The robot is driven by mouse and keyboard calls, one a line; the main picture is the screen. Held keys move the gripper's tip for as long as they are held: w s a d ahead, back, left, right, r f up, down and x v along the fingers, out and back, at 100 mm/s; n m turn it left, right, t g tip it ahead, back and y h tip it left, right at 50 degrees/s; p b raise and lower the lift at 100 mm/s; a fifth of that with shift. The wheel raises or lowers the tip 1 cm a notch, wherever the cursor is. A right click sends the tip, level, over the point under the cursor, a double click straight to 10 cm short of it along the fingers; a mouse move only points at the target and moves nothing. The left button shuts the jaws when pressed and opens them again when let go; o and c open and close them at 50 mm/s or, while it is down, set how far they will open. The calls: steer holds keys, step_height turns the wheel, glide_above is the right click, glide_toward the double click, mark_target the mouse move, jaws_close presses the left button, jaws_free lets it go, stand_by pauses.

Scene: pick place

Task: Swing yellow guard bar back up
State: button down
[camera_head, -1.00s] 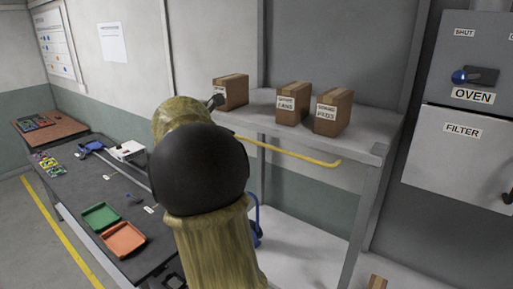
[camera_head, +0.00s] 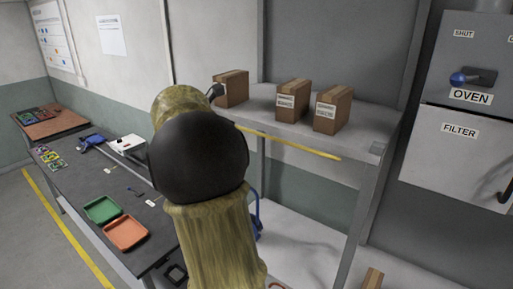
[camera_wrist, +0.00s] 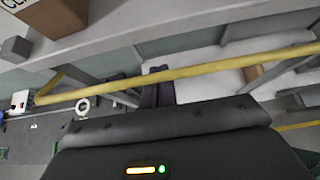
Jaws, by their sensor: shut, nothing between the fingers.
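The yellow guard bar (camera_head: 290,144) runs along the front of the grey shelf, just below its top board in the head view. In the wrist view the bar (camera_wrist: 215,68) crosses the picture at a slant and bends at its left end. My gripper (camera_wrist: 157,70) shows there as two dark fingers side by side, shut and empty. The bar passes in front of the fingers, between them and the camera, hiding their middle. I cannot tell whether they touch it. In the head view my arm hides the gripper and the bar's left part.
Cardboard boxes (camera_head: 292,98) stand on the grey shelf (camera_head: 376,150) above the bar. A dark workbench (camera_head: 160,235) with a green tray (camera_head: 102,211) and an orange tray (camera_head: 125,233) stands at left. The oven cabinet (camera_head: 455,150) is at right.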

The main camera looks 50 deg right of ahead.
steer(key=shift+r, duration=0.1)
steer(key=shift+d+r+p, duration=0.1)
steer(key=shift+r+p, duration=0.4)
steer(key=shift+p, duration=0.15)
steer(key=shift+d+r+p, duration=0.2)
steer(key=shift+r+p, duration=0.35)
steer(key=shift+p, duration=0.15)
steer(key=shift+d+r+p, duration=0.15)
steer(key=shift+r+p, duration=0.35)
steer(key=shift+p, duration=0.15)
steer(key=shift+d+r+p, duration=0.55)
steer(key=shift+r+p, duration=0.25)
steer(key=shift+p, duration=0.2)
steer(key=shift+w, duration=0.1)
steer(key=a, duration=1)
steer(key=shift+s+r, duration=0.4)
steer(key=shift+r, duration=0.05)
